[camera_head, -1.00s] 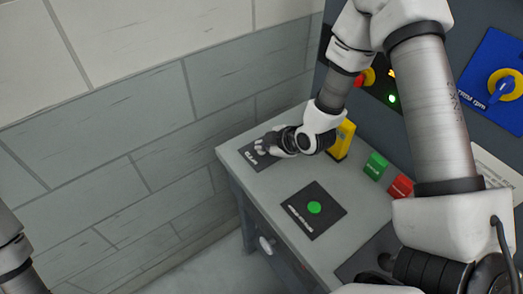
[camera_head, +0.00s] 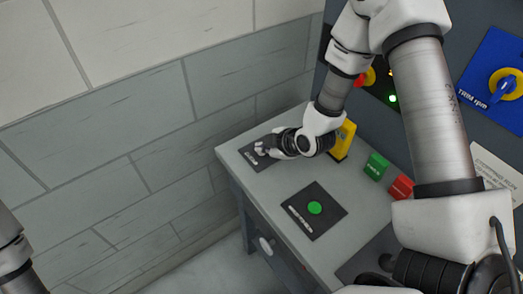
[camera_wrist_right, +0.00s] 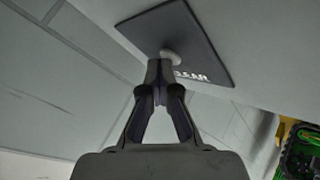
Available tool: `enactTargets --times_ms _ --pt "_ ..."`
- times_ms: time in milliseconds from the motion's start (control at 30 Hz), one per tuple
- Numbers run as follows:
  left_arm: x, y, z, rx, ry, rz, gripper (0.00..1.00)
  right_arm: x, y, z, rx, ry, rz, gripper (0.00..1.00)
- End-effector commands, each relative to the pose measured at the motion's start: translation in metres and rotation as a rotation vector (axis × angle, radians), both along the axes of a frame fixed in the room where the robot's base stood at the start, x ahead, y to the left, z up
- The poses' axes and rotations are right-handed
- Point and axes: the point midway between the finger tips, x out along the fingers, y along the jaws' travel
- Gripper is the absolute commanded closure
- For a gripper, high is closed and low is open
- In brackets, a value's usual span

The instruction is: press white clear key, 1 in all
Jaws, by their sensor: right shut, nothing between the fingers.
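The white clear key (camera_wrist_right: 170,57) is a small round white button on a dark square plate (camera_wrist_right: 200,40) lettered "CLEAR" in the right wrist view. In the head view the plate (camera_head: 256,161) lies at the far left end of the grey desk, and the gripper covers much of it. My right gripper (camera_wrist_right: 159,66) is shut and empty, its fingertips right at the key. They overlap its edge in the picture; I cannot tell whether they touch it. In the head view my right gripper (camera_head: 264,149) is over the plate. My left gripper is out of view.
A green button (camera_head: 315,208) on a dark plate sits nearer on the desk (camera_head: 262,192). A yellow block (camera_head: 342,140), a green block (camera_head: 376,166) and a red block (camera_head: 401,187) stand behind it. A blue panel with a knob (camera_head: 502,85) is at upper right. A tiled wall is left.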

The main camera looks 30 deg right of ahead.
Motion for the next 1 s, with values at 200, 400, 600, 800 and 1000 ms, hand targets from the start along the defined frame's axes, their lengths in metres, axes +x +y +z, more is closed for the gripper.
enactTargets --times_ms 200,400,600,800,1000 --pt "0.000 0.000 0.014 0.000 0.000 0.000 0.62 0.000 0.000 0.014 0.000 0.000 0.000 1.00" --pt "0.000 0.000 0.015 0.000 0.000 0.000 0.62 0.000 0.000 0.016 0.000 0.000 0.000 1.00" --pt "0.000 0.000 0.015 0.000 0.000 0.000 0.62 0.000 0.000 0.017 0.000 0.000 0.000 1.00" --pt "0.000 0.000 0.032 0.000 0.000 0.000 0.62 0.000 0.000 0.035 0.000 -0.001 -0.001 1.00" --pt "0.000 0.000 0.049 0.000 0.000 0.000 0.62 0.000 0.000 0.056 0.000 -0.001 -0.001 1.00"
